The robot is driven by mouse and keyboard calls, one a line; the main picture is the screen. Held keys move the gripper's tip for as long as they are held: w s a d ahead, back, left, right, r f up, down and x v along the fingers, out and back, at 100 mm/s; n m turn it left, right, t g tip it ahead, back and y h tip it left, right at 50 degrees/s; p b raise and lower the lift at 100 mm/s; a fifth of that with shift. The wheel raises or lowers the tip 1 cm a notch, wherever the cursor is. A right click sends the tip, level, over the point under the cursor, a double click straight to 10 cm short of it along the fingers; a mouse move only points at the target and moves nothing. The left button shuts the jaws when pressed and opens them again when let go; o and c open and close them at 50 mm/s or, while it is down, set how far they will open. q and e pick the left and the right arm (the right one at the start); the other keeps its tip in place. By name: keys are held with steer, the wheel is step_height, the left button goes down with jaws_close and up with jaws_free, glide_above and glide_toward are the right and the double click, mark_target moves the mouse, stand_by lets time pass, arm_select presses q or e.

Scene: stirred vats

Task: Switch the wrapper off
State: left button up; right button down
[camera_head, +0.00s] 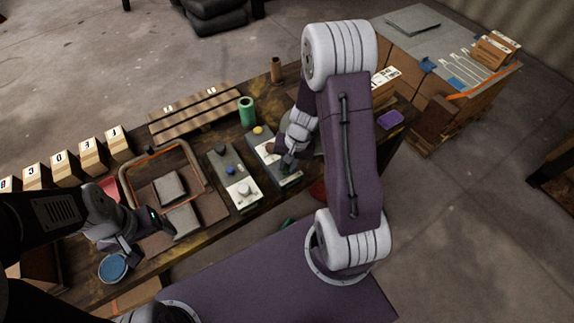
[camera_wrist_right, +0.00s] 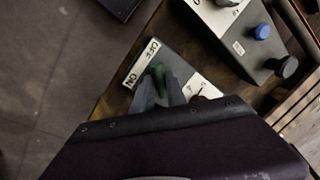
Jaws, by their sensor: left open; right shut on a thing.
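The fingers hide the lever's lower part. No name for the wrapper is readable. My left gripper (camera_head: 160,226) is open and empty near the bench's front edge, by the grey blocks.
A second control box (camera_head: 222,160) with a blue button (camera_head: 230,170) stands close on the left. An orange-rimmed tray (camera_head: 128,190) with grey blocks, a green cylinder (camera_head: 246,112), lettered boxes (camera_head: 91,155) and a blue round lid (camera_head: 113,267) crowd the bench.

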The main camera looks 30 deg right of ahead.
steer(key=shift+m, duration=0.7)
steer(key=c, duration=1.4)
jaws_free()
steer(key=shift+o, duration=0.2)
step_height(320, 180, up, 9)
steer(key=s+d+p, duration=0.1)
steer(key=p, duration=0.2)
steer(key=shift+d, duration=0.2)
steer(key=shift+s, duration=0.1)
